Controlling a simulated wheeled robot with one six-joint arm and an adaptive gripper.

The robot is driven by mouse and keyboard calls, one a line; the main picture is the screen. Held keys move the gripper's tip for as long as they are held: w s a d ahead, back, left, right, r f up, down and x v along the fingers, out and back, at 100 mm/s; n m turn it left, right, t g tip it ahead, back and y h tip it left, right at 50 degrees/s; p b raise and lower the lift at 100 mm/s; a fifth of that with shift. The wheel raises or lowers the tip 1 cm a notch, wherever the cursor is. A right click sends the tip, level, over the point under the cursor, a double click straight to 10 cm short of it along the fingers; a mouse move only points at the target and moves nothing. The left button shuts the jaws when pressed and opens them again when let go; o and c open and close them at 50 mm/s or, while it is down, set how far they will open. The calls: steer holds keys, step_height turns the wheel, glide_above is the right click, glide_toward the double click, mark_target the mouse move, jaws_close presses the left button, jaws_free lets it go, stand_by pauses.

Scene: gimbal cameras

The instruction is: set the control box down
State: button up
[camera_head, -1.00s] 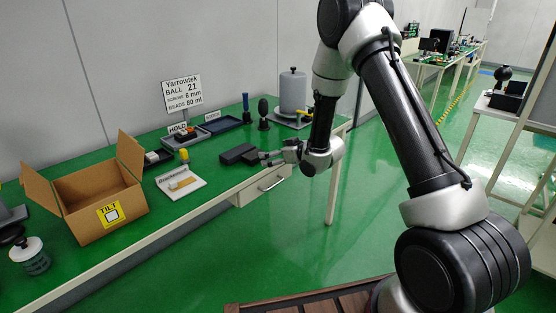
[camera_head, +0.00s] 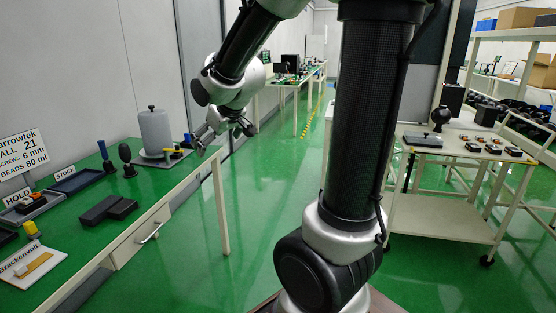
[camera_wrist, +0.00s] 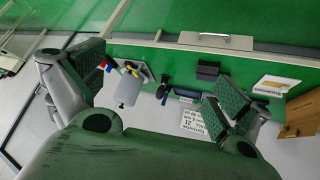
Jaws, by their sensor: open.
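A black box (camera_head: 108,210), which looks like the control box, lies flat on the green worktable (camera_head: 160,190) near its front edge, above the drawer. It looks like two dark blocks side by side. It also shows in the wrist view (camera_wrist: 208,70), small and some way off. My gripper (camera_head: 224,135) is raised to the right of the box, past the table's right end, apart from it. In the wrist view its two fingers (camera_wrist: 158,90) are spread wide with nothing between them.
Behind the box stand a HOLD tray (camera_head: 30,207), a STOCK tray (camera_head: 78,180) and a grey cylinder (camera_head: 155,130). A trolley (camera_head: 440,210) stands at right. Green floor is clear between.

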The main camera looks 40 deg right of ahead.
steer(key=s+d+r+m+g, duration=0.1)
steer(key=s+r+m+g, duration=0.1)
steer(key=s, duration=2.3)
steer(key=shift+d+g, duration=0.3)
steer(key=shift+g, duration=0.6)
